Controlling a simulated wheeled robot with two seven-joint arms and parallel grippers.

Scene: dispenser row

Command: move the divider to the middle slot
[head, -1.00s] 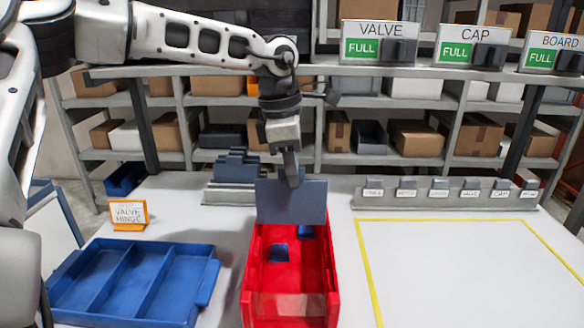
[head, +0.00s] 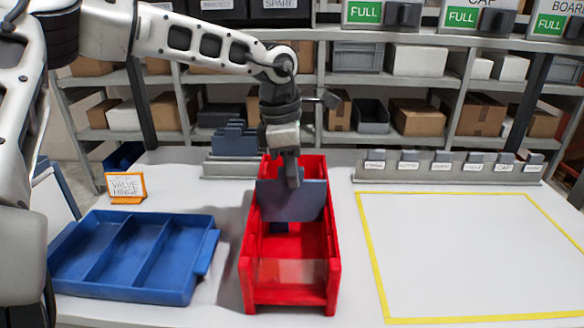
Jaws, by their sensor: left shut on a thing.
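The divider is a flat blue-grey plate (head: 315,203). My left gripper (head: 292,180) is shut on its top edge and holds it upright, crosswise over the red bin (head: 247,277). The divider's lower part is within the bin's side walls, around the middle of its length. Whether it sits in a slot cannot be told, as the slots are hidden. My right gripper is not in view.
A blue compartment tray (head: 186,294) stands left of the bin, with an orange-framed sign (head: 126,187) behind it. A rack of blue-grey plates (head: 235,140) stands behind. A yellow-outlined area (head: 470,255) at right is empty. A rail with labelled clips (head: 445,166) lies behind it.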

